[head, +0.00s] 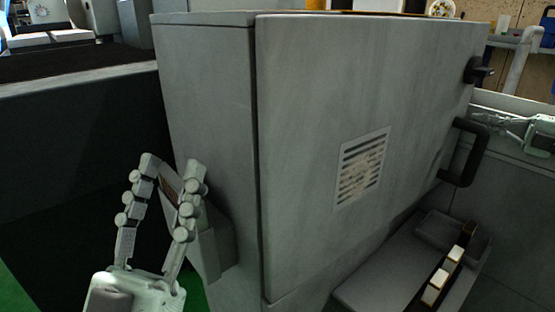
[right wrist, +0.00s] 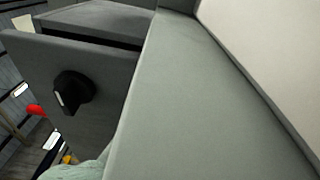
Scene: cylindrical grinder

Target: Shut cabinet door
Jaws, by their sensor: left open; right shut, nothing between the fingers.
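The grey cabinet (head: 208,110) fills the middle of the head view. Its door (head: 300,110) faces me, with a vent-like label, a black handle (head: 470,155) and a black knob (head: 478,70) along its right edge. A dark seam runs down the door's left edge; I cannot tell how far the door stands from the frame. The right wrist view shows a black knob (right wrist: 72,92) on a grey panel. My right gripper (head: 482,118) is shut and empty, just right of the handle; contact is unclear. My left gripper (head: 172,170) is open and empty, left of the cabinet.
A grey tray-like part (head: 365,288) with light blocks lies below the door at the lower right. A dark machine side (head: 75,150) stands at the left. A grey ledge or panel (right wrist: 205,100) fills the middle of the right wrist view.

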